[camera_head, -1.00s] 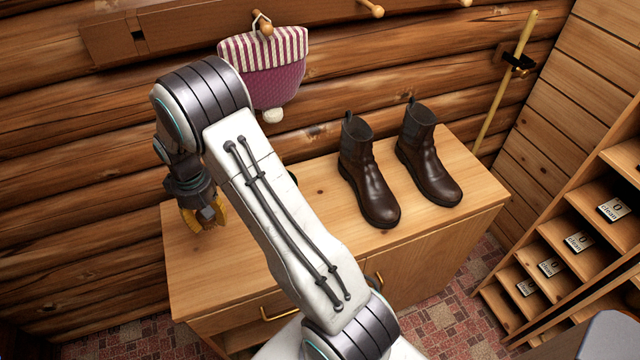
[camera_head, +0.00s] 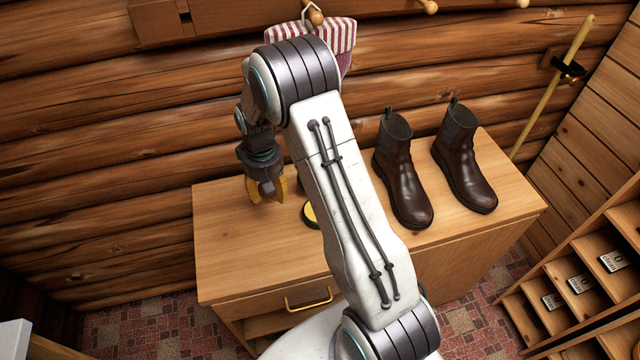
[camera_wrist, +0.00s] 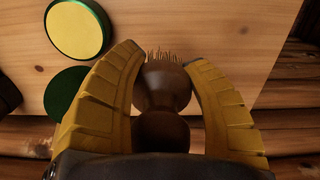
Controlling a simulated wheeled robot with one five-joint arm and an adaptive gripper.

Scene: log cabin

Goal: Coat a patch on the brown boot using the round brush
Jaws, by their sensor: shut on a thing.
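Two brown boots stand upright on the wooden cabinet top, a left one (camera_head: 402,180) and a right one (camera_head: 463,160). My gripper (camera_head: 266,190) is over the left part of the cabinet top, well to the left of the boots. In the wrist view its yellow fingers (camera_wrist: 165,95) are shut on the round brush (camera_wrist: 162,88), which has a brown rounded handle and short bristles at its far end. An open tin with yellow content (camera_head: 310,214) lies on the cabinet top, partly behind my arm; it also shows in the wrist view (camera_wrist: 75,30). Beside it is a green disc (camera_wrist: 64,92), likely its lid.
The cabinet top (camera_head: 225,235) is clear at its front left. A log wall (camera_head: 110,150) stands close behind. A striped knit hat (camera_head: 335,35) hangs from a peg, partly hidden by my arm. A slotted shelf (camera_head: 590,270) stands at the right.

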